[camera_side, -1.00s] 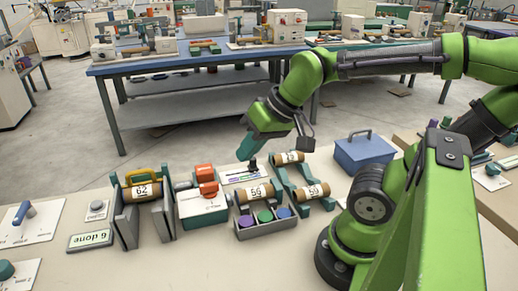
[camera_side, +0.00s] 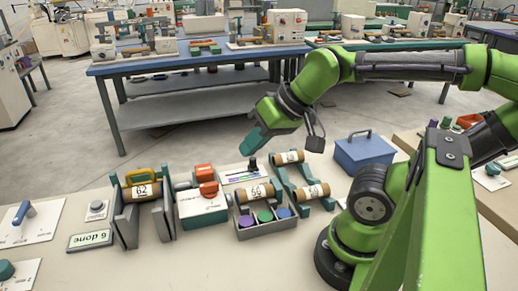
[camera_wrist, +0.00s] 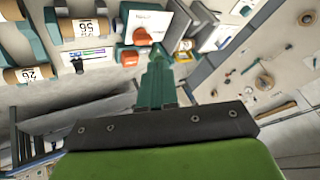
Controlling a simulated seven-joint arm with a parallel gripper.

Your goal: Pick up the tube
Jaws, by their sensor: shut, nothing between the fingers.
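Several brown cardboard tubes with white number labels lie on the bench. One tube (camera_side: 256,191) marked 56 rests above the grey bin. Two more tubes, a far one (camera_side: 288,157) and a near one (camera_side: 312,191), lie across a teal rack (camera_side: 284,182). A tube marked 62 (camera_side: 142,191) sits in the grey stand at left. My gripper (camera_side: 250,144) is shut and empty, above the back edge of the bench. In the wrist view my gripper (camera_wrist: 156,62) points up the picture, with a labelled tube (camera_wrist: 84,28) to its left.
A white slider panel with a black knob (camera_side: 252,163) lies below my gripper. A white box with an orange part (camera_side: 206,189) stands left of the bin. The grey bin (camera_side: 268,229) holds coloured discs. A blue box (camera_side: 364,153) stands at right.

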